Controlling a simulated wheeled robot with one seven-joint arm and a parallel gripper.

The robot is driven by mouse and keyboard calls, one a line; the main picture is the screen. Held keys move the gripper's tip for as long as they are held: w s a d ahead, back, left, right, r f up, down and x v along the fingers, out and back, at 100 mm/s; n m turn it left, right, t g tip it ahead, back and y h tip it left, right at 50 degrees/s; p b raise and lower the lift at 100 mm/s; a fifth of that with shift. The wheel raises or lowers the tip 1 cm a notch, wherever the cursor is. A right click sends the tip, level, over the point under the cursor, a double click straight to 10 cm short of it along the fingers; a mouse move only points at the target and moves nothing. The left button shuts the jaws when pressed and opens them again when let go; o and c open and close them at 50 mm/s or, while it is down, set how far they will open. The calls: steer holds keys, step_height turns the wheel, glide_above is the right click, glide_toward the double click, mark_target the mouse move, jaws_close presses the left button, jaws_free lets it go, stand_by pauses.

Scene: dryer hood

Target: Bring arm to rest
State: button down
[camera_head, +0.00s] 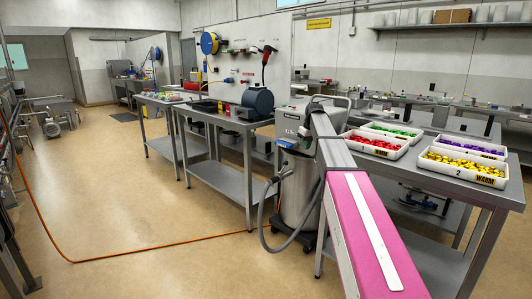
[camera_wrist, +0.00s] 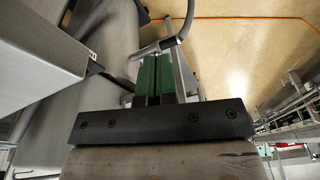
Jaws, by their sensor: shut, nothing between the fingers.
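My gripper (camera_wrist: 156,62) shows in the wrist view, with two green fingers side by side beyond a dark bolted bar. The fingers are shut with nothing between them. A grey curved tube and metal surfaces lie beyond the fingertips; I cannot tell how far off they are. In the head view my pink arm (camera_head: 365,235) with a white stripe reaches from the bottom edge up toward the middle. My gripper cannot be made out there.
Trays of red (camera_head: 375,144), green, purple and yellow pieces (camera_head: 463,168) stand on the right bench. A metal canister (camera_head: 297,190) with a hose stands beside my arm. A workbench (camera_head: 222,118) carries a dark machine. An orange hose (camera_head: 150,246) crosses the open floor at left.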

steer(key=s+f+m, duration=0.3)
steer(key=s+f, duration=1.4)
steer(key=f, duration=0.3)
steer(key=s+f+m+g, duration=0.1)
steer(key=s+f, duration=0.6)
steer(key=s, duration=0.4)
steer(key=s+f+m+h, duration=0.1)
steer(key=s+f, duration=0.5)
steer(key=s, duration=0.6)
steer(key=shift+a+f+m+g+h, duration=0.2)
steer(key=shift+f+m+g+h, duration=0.1)
steer(key=shift+f+m+g, duration=0.1)
